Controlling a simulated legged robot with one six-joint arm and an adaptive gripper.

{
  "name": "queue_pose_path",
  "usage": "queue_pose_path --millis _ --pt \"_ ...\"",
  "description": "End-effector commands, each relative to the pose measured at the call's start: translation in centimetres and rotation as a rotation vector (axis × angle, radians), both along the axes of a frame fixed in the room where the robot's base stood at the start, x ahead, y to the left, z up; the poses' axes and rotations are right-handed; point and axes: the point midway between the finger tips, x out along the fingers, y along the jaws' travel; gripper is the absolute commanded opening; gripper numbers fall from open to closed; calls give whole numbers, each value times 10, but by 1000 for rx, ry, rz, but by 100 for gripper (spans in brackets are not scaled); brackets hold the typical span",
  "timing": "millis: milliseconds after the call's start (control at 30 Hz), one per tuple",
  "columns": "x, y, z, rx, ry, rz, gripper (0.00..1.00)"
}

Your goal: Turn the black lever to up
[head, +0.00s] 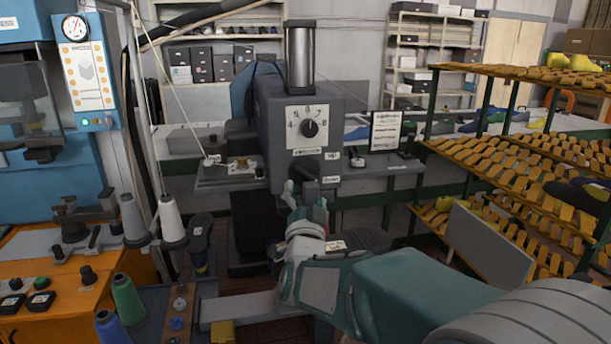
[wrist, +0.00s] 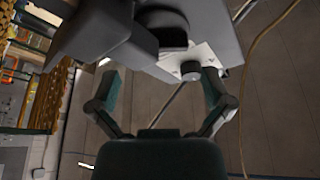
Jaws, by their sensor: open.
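The black lever (head: 307,168) is on the front of the grey machine (head: 270,125), below the white dial plate (head: 325,140) with its black knob (head: 310,129). Its lower end is close to my gripper, and its exact angle is hard to tell. My gripper (head: 304,196) is just below the lever in the head view. In the wrist view my gripper (wrist: 162,82) has its two fingers spread wide with nothing between them. A dark grey block and round part (wrist: 163,30) fill the top there, beyond the fingertips. I cannot tell whether a finger touches the lever.
A yellow-slatted rack (head: 520,150) stands on the right. A blue press (head: 25,150) and an orange bench (head: 60,310) with thread spools (head: 128,300) are on the left. A grey side shelf (head: 385,165) extends right from the machine. Shelves of boxes stand behind.

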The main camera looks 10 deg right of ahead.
Motion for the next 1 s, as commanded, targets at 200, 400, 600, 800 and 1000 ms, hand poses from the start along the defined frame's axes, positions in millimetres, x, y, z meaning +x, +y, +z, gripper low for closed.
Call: queue_pose_path --millis 200,400,600,800,1000 --pt "35 -9 11 -1 0 -2 100" --pt "49 -12 17 0 0 0 100" --pt "50 -12 17 0 1 1 100" --pt "50 -12 17 0 1 1 44" --pt "50 -12 17 -2 1 1 44"
